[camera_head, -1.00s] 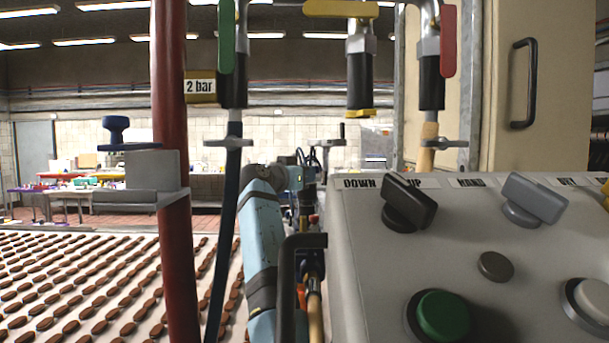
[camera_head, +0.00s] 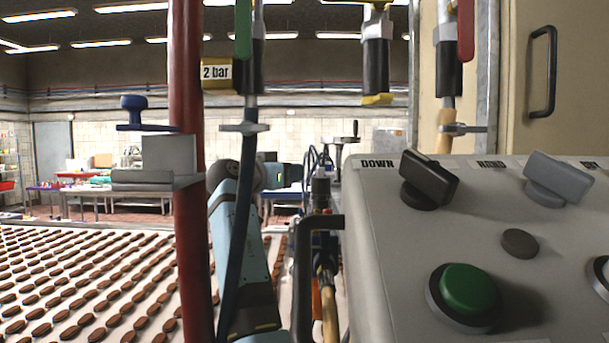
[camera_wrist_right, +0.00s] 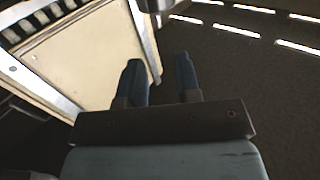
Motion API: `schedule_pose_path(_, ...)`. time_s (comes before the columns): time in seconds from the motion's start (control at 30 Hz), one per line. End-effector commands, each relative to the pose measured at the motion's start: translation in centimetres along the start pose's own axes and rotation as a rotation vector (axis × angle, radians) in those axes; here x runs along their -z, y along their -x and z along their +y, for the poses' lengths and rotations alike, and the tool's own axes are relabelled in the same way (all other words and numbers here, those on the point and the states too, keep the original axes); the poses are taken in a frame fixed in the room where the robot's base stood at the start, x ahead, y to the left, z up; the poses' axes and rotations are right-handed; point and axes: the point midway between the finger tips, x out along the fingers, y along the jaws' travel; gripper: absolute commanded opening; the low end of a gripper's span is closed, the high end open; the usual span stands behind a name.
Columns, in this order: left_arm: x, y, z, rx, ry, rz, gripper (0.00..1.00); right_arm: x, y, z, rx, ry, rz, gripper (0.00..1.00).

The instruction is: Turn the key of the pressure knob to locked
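No key or lock marking that I can make out shows in either view, and I cannot tell which part is the pressure knob. A dark blue knob (camera_head: 134,104) stands upright on a grey bracket at the left. A black turn knob (camera_head: 428,180) and a grey turn knob (camera_head: 557,180) sit on the control panel at the right. My right gripper (camera_wrist_right: 158,62) shows in the wrist view with two dark fingers apart and nothing between them. It is away from any knob there. My light blue arm (camera_head: 258,295) rises mid-picture in the head view; its fingers are not clear there. My left gripper is not visible.
The grey panel (camera_head: 385,265) with a green button (camera_head: 470,290) fills the lower right. A red pipe (camera_head: 190,230), a "2 bar" sign (camera_head: 215,72) and valves hang in front. A dark hose (camera_head: 243,200) crosses my arm. A conveyor of chocolate pieces (camera_head: 80,285) lies left.

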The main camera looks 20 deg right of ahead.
Motion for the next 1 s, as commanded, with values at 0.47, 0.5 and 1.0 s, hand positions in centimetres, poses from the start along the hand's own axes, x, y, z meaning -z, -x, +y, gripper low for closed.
schedule_pose_path(0.47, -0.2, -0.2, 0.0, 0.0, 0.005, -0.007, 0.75, 0.0, 1.7, 0.0, -0.001, 0.0, 0.0, 0.31)
schedule_pose_path(0.5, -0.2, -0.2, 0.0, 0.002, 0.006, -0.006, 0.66, 0.0, 1.7, 0.0, 0.0, 0.001, 0.0, 0.31)
schedule_pose_path(1.0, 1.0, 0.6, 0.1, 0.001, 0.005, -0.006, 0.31, -17.8, 0.6, -2.0, 0.271, 0.26, 0.032, 0.31)
